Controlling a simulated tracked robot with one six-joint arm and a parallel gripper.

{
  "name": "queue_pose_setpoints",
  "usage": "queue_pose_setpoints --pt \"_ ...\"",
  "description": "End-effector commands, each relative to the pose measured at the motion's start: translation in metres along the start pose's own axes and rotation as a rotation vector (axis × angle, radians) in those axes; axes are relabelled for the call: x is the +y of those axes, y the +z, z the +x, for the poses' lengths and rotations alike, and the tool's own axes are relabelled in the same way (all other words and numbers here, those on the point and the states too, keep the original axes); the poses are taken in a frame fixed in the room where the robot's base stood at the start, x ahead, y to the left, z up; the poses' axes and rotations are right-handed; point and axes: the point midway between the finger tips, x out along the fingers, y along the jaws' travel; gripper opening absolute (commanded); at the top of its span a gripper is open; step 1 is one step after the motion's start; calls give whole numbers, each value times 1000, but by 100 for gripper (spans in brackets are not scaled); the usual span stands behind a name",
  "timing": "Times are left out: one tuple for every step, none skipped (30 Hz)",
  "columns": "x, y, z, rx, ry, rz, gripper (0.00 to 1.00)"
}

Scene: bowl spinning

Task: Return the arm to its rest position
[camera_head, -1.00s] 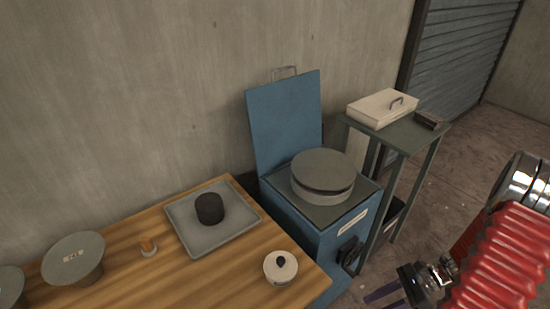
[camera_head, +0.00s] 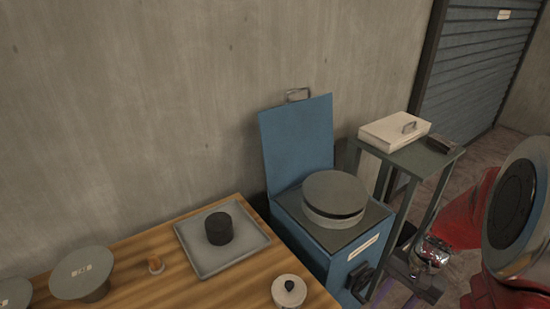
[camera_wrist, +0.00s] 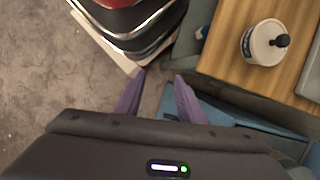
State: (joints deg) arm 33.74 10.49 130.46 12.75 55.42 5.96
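My gripper (camera_wrist: 160,76) shows in the wrist view as two purple fingers with a clear gap between them and nothing held. In the head view my red arm is at the lower right, bent close to the camera. The purple fingers show there only partly, low beside the blue machine, and part of the arm is cut off by the right edge.
A wooden table (camera_head: 205,292) holds a grey tray (camera_head: 200,262) with a black cylinder (camera_head: 219,228), and a white lidded pot (camera_head: 289,291). The blue machine (camera_head: 298,145) stands with its lid raised. A side stand (camera_head: 440,160) carries a white box (camera_head: 393,132).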

Motion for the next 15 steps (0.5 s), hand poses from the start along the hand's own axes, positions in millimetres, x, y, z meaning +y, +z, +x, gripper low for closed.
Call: queue_pose_setpoints --pt "-4 5 -7 27 11 -41 36" --pt "-5 7 -10 41 17 -64 36" --pt "-8 11 -15 60 26 -97 36" --pt "-9 13 -18 75 33 -119 36" --pt "-11 16 -22 89 39 -141 36" --pt "-13 19 -26 108 47 -171 36" --pt "-15 22 -30 124 53 -194 36" --pt "-16 24 -33 138 59 -215 36" --pt "-19 28 -37 156 66 -242 36" --pt "-20 31 -40 171 72 -263 36" --pt "-22 33 -43 185 77 -284 36" --pt "-24 37 -47 204 84 -311 36" --pt "-26 40 -50 218 88 -330 36" --pt "-28 43 -53 232 93 -349 36" --pt "-30 47 -57 251 100 -374 36"
